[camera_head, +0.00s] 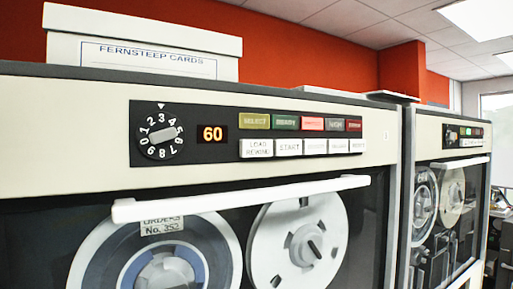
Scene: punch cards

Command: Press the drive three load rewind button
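A tape drive (60,133) with a cream front fills most of the view. Its black control panel (185,120) holds a numbered dial (160,134) and a display (212,133) that reads 60. The white load rewind button (257,148) is at the left end of the lower button row, beside the start button (289,147). Above it is a row of coloured lights, with the red one (312,124) looking brightest. I cannot tell from a label which drive number this is. Neither of my grippers is in view.
A white handle bar (240,198) juts out below the panel, in front of the glass door and two tape reels (298,245). A second tape drive (450,150) stands at right. A white box (140,45) labelled Fernsteep Cards sits on top of the near drive.

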